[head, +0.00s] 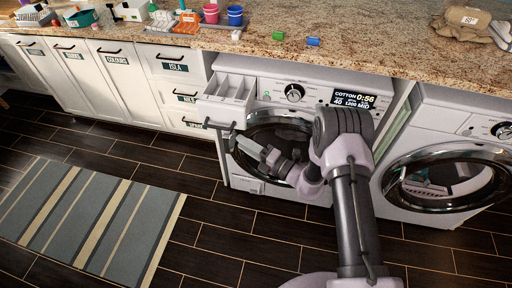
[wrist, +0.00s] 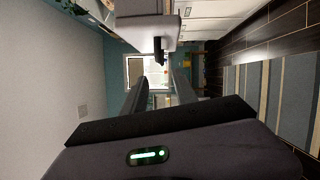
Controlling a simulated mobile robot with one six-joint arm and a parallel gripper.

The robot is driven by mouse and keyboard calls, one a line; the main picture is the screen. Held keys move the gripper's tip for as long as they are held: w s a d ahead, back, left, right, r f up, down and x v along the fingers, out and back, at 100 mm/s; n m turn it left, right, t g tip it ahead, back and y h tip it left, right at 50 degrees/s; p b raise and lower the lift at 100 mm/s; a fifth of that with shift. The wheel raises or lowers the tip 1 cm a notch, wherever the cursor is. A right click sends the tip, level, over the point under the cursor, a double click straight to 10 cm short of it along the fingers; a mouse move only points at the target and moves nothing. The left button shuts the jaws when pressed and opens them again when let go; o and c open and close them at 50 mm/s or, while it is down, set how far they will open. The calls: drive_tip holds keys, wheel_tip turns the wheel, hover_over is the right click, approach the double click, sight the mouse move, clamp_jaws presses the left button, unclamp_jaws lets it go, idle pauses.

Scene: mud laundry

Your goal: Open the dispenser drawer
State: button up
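The dispenser drawer (head: 231,88) sticks out from the upper left of the left washing machine (head: 270,92), and its open-topped compartments show. Its dark handle (head: 219,125) is on the front. The drawer (wrist: 143,36) and handle (wrist: 158,50) also show at the top of the wrist view. My gripper (head: 238,143) is just below and right of the handle in the head view. In the wrist view my gripper (wrist: 161,80) has its two fingers spread with an empty gap. The handle appears apart from the fingertips. My forearm hides part of the washer door.
A second washer (head: 448,165) stands at right with its round door. White labelled cabinets (head: 125,85) are at left. The granite counter (head: 340,50) above carries cups, baskets and sponges. A striped rug (head: 90,215) lies on the dark tiled floor, otherwise mostly clear.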

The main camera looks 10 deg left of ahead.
drive_tip(key=v, duration=0.5)
drive_tip(key=shift+d+p, duration=0.2)
drive_tip(key=shift+p, duration=0.1)
drive_tip(key=s+a+r+n+g+b, duration=0.1)
drive_tip(key=s+r+n+g, duration=0.25)
drive_tip(key=r+n, duration=0.3)
drive_tip(key=s+a+r+n+g, duration=0.2)
drive_tip(key=s+r+n+g, duration=0.1)
drive_tip(key=r+n+g, duration=0.4)
drive_tip(key=s+d+r+n+h, duration=0.45)
drive_tip(key=s+r+n, duration=0.3)
drive_tip(key=s, duration=0.25)
drive_tip(key=s+d+r+n+t+h+b, duration=0.1)
drive_tip(key=s+d+r+n+t+h, duration=0.1)
drive_tip(key=s+d+n+t+h, duration=0.2)
drive_tip(key=s+d+r+n+t+h+b, duration=0.1)
drive_tip(key=s+d+n+h, duration=0.4)
drive_tip(key=d+n, duration=0.5)
drive_tip(key=d+r+t+h, duration=0.1)
drive_tip(key=d+t, duration=0.1)
drive_tip(key=shift+s+r+t, duration=0.25)
drive_tip(key=shift+t, duration=0.1)
